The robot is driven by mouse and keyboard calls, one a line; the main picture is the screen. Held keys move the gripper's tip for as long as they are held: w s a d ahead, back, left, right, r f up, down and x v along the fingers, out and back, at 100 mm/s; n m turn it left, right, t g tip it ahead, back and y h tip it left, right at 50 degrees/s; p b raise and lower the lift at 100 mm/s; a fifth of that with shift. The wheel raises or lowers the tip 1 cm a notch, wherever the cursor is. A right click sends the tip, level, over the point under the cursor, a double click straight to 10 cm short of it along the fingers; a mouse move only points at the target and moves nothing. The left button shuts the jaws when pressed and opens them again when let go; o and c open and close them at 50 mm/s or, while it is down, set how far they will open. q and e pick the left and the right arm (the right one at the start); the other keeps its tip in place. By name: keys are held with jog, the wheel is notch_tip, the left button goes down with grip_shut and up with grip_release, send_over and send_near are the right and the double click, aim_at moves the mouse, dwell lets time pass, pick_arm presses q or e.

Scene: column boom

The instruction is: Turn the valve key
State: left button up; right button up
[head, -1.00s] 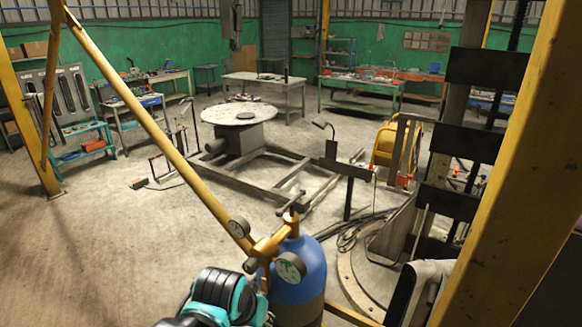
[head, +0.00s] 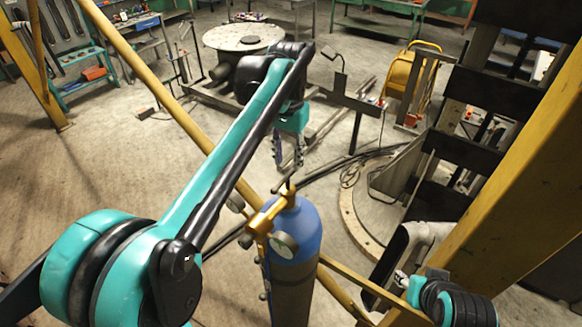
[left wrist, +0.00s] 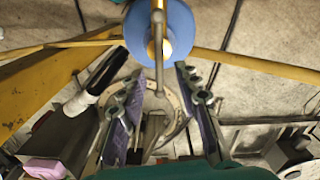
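The valve key (head: 290,186) is a small dark, bar-like piece on top of the brass valve (head: 262,222) of a blue gas cylinder (head: 302,240). In the left wrist view the key (left wrist: 158,50) is a grey bar reaching from over the blue cylinder top (left wrist: 178,30) into the space between my fingers. My left gripper (head: 289,163) points down just above the key; its fingers are apart and it holds nothing. It also shows in the left wrist view (left wrist: 160,100). My right gripper (head: 402,280) is low at right, small and partly hidden.
Gauges (head: 284,245) sit on the valve. A yellow diagonal beam (head: 150,85) passes behind my left arm, and a thick yellow post (head: 500,180) stands at right. A round table (head: 243,38) and a yellow reel (head: 420,62) stand farther back.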

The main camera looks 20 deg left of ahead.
aim_at(288, 176)
pick_arm(q)
notch_tip(288, 176, down, 7)
jog(key=shift+s+f+p, duration=0.1)
jog(key=shift+f+p, duration=0.1)
jog(key=shift+p, duration=0.35)
jog(key=shift+s, duration=0.1)
